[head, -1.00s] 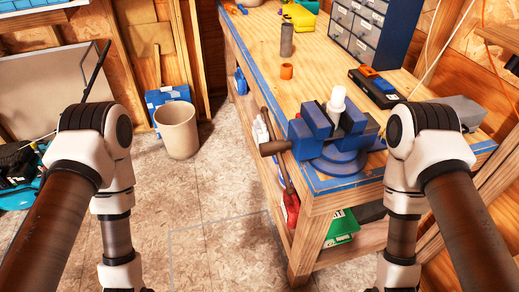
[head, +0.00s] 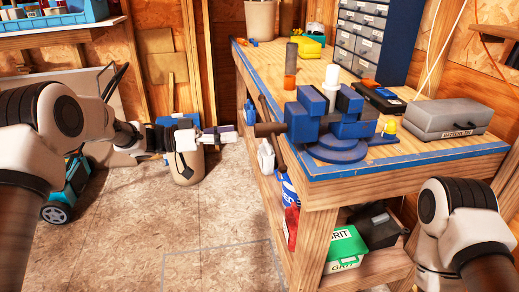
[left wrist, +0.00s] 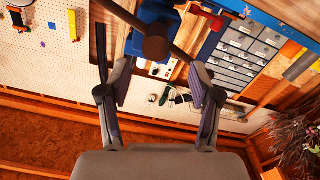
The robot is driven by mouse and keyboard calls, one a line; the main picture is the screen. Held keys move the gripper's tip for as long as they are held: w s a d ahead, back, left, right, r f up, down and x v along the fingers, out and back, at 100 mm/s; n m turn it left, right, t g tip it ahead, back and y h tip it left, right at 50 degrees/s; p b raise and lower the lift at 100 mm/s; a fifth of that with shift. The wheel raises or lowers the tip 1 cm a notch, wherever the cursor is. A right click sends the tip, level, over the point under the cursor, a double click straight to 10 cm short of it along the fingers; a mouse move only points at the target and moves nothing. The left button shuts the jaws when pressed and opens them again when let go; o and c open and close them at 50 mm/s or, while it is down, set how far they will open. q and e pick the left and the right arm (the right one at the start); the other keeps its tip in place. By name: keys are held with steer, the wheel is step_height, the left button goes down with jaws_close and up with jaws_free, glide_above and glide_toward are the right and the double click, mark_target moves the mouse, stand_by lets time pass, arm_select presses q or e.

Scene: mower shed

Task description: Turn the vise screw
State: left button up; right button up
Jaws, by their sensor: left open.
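The blue vise (head: 325,125) is fixed at the front corner of the workbench. Its dark screw (head: 268,130) points left past the bench edge, with a bar handle (head: 280,154) slanting down through its end. My left gripper (head: 228,133) is open and empty, level with the screw and a short way left of it. In the left wrist view the screw end (left wrist: 157,46) and the blue vise (left wrist: 155,14) lie ahead of and between the spread fingers (left wrist: 162,88), apart from them. A white cylinder (head: 332,78) stands at the vise jaws. My right gripper is out of view.
A green grit box (head: 345,246) sits on the lower shelf. A beige bin (head: 186,168) stands behind my left gripper. The floor before the bench is clear.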

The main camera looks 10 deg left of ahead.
mark_target(255, 131)
arm_select(q)
steer(key=x, duration=0.6)
steer(key=shift+s+d+r, duration=0.25)
steer(key=shift+d, duration=0.1)
steer(key=shift+w+d+f, duration=0.1)
steer(key=shift+w+d, duration=0.25)
steer(key=shift+d, duration=0.05)
steer(key=shift+s, duration=0.1)
steer(key=c, duration=1.1)
